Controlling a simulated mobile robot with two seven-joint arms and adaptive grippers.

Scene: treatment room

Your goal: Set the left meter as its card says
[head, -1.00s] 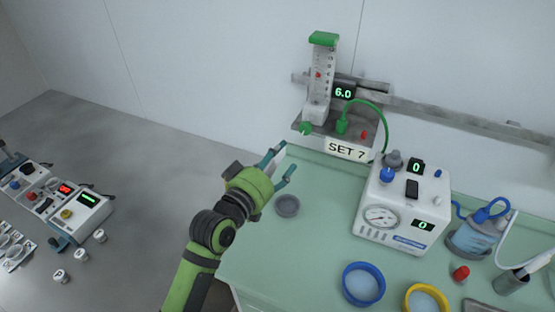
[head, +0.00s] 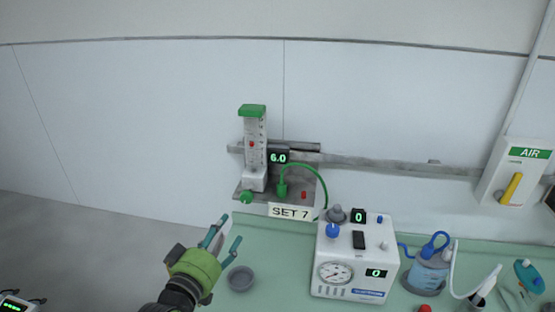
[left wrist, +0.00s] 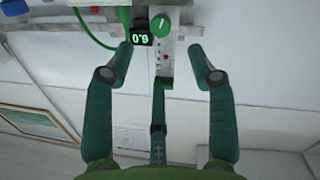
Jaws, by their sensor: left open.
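The left meter (head: 254,150) is an upright clear flow tube with a green cap and a red float, mounted on the wall rail. Its display (head: 279,157) reads 6.0. Its card (head: 291,212) reads SET 7. A green knob (head: 246,197) sits at the meter's lower front; in the left wrist view the knob (left wrist: 160,25) shows between the fingertips, beyond them. My left gripper (head: 226,231) is open and empty, below and left of the knob in the head view, apart from it. My right gripper is not in view.
A white device (head: 350,258) with a gauge and two displays reading 0 stands on the green counter. A grey cup (head: 241,279) is just right of my gripper. A blue-topped bottle (head: 428,270) stands further right. An AIR panel (head: 516,175) is on the wall.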

